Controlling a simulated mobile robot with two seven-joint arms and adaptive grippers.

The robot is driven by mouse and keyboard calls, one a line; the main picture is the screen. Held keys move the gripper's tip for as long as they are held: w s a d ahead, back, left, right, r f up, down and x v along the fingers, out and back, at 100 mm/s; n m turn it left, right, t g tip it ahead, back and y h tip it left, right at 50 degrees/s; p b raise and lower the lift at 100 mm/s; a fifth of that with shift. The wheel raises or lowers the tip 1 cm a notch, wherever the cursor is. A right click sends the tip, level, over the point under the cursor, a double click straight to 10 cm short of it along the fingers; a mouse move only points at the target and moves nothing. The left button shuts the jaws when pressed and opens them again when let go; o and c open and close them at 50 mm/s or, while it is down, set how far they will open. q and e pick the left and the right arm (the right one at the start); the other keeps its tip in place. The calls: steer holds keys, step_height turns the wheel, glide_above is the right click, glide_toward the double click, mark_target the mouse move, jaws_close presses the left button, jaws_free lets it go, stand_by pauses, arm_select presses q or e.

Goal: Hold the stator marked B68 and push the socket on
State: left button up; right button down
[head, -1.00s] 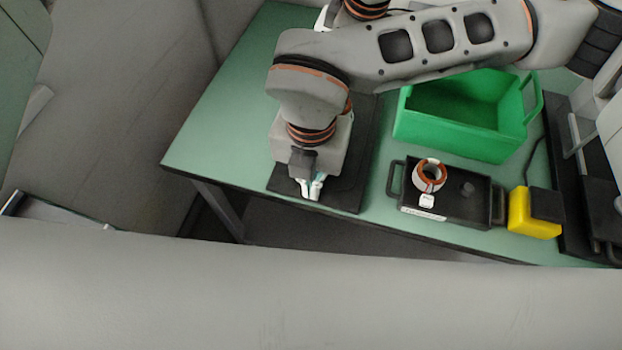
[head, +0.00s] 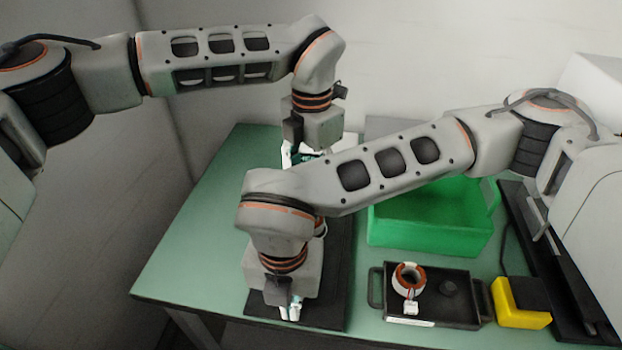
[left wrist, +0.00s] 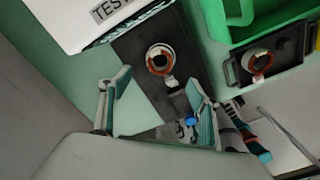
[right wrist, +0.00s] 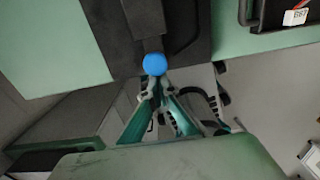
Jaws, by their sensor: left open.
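A white and copper stator (left wrist: 160,60) stands on the black base plate (left wrist: 135,45) in the left wrist view; its tag is too small to read. In the head view this stator (head: 321,227) is mostly behind my right arm. A blue knob (right wrist: 154,64) sits at the plate's front end, on a dark bar. My right gripper (right wrist: 155,88) has its fingers drawn together at the knob; whether they touch it is unclear. My left gripper (head: 303,158) is open and empty above the back of the table; its fingers (left wrist: 160,90) are spread wide. I cannot make out the socket.
A black tray (head: 440,318) at right holds a second stator (head: 408,278), whose tag looks like B67 in the right wrist view (right wrist: 297,17). A green bin (head: 430,235) stands behind it and a yellow-black block (head: 520,302) beside it. A white TEST box (left wrist: 90,20) stands by the plate.

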arm_select(q)
step_height(320, 180, down, 12)
steer(key=shift+r, duration=0.1)
stand_by(0.5)
steer(key=shift+c, duration=0.4)
steer(key=c, duration=1.4)
steer(key=shift+s, duration=0.1)
